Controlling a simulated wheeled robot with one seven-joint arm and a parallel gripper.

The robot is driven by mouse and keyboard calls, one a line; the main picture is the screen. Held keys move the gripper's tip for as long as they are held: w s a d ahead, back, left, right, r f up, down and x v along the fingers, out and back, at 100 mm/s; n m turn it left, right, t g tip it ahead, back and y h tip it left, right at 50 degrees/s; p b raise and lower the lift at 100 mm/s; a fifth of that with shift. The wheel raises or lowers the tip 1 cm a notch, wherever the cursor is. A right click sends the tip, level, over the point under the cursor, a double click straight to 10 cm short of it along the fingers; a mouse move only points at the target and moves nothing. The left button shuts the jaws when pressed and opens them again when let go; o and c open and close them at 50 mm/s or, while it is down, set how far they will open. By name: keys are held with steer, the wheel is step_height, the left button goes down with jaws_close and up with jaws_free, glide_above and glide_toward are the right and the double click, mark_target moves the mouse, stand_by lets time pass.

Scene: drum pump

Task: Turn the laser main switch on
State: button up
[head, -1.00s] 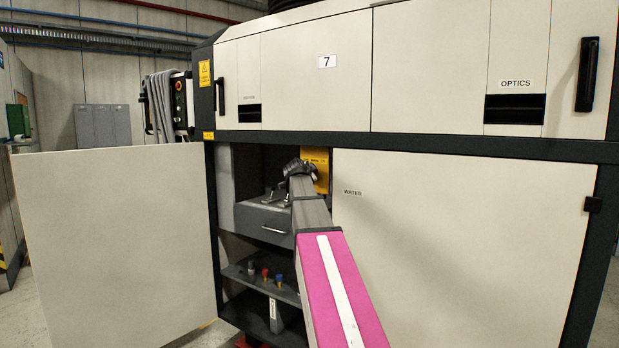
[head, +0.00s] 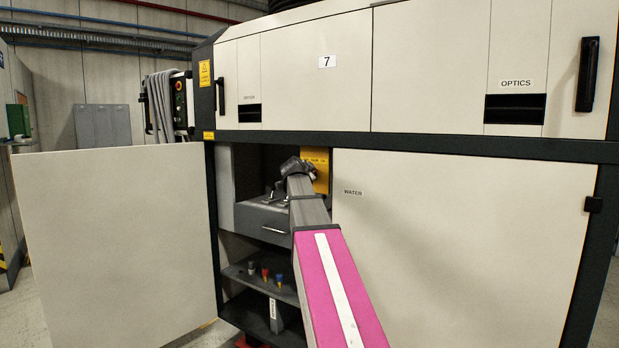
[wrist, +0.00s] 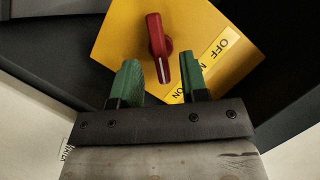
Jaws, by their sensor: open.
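The laser main switch is a red rotary handle (wrist: 157,48) on a yellow plate (wrist: 120,28) in the wrist view. The handle has a white line toward its lower end. A label reading OFF and partly ON runs along the plate's right side. My gripper (wrist: 162,80) is open, its two green fingers apart, one on each side of the handle's lower end in the picture. I cannot tell whether they touch it. In the head view the yellow plate (head: 320,158) shows inside the open cabinet bay, partly behind my arm; the red handle is hidden there.
The open cabinet door (head: 115,240) stands out to the left. A grey drawer unit (head: 262,222) and a shelf with small coloured fittings (head: 265,276) lie inside the bay. The closed WATER panel (head: 460,250) is on the right.

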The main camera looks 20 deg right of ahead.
steer(key=v, duration=0.8)
steer(key=shift+f, duration=0.1)
